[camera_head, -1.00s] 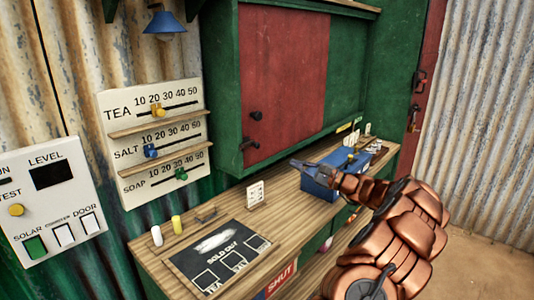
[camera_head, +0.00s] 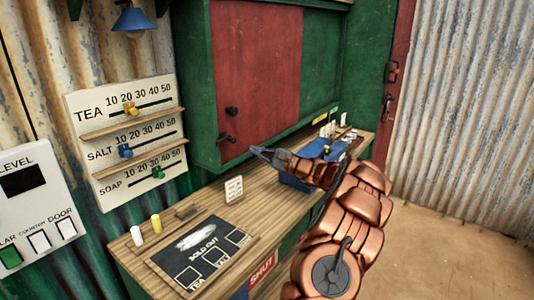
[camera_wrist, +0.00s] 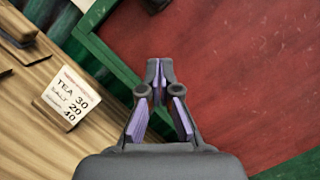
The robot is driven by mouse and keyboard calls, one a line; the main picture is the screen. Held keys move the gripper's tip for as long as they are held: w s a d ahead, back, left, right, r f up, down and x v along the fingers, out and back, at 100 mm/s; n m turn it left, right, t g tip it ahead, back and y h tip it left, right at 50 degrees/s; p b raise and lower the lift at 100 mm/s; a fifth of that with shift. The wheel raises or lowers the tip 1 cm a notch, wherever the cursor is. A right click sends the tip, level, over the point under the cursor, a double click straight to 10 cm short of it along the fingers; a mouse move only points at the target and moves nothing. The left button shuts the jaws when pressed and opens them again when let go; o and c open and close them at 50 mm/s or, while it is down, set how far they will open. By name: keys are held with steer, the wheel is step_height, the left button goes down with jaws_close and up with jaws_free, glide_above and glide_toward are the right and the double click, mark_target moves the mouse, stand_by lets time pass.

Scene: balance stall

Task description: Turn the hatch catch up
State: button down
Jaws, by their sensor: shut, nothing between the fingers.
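The hatch is a red panel (camera_head: 258,70) in a green frame on the wall. A small dark catch (camera_head: 226,139) sits at its lower left corner, below a round black knob (camera_head: 231,110). The catch appears to lie roughly sideways; its exact angle is too small to tell. My gripper (camera_head: 254,150) is shut and empty, just right of the catch and slightly lower, apparently apart from it. In the wrist view my gripper (camera_wrist: 158,66) points along the red panel (camera_wrist: 235,60). A dark knob (camera_wrist: 155,4) is cut off by the top edge there.
The wooden counter (camera_head: 205,205) runs below the hatch, with a price card (camera_head: 233,189), a sold-out board (camera_head: 190,275) and a blue box (camera_head: 296,183) beneath my forearm. A slider board (camera_head: 90,150) hangs left. Sandy floor (camera_head: 440,240) is open at right.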

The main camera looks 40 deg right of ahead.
mark_target(227, 142)
steer(key=shift+w+a+r+p, duration=0.25)
steer(key=shift+a+r, duration=0.25)
steer(key=shift+a, duration=0.15)
steer(key=shift+w+a+r+p, duration=0.3)
steer(key=shift+a+r, duration=0.15)
steer(key=shift+a, duration=0.25)
steer(key=shift+w+a+r+p, duration=0.25)
steer(key=shift+a+r, duration=0.25)
steer(key=shift+a, duration=0.15)
steer(key=shift+b, duration=0.5)
steer(key=shift+r+n, duration=0.15)
steer(key=shift+n, duration=0.25)
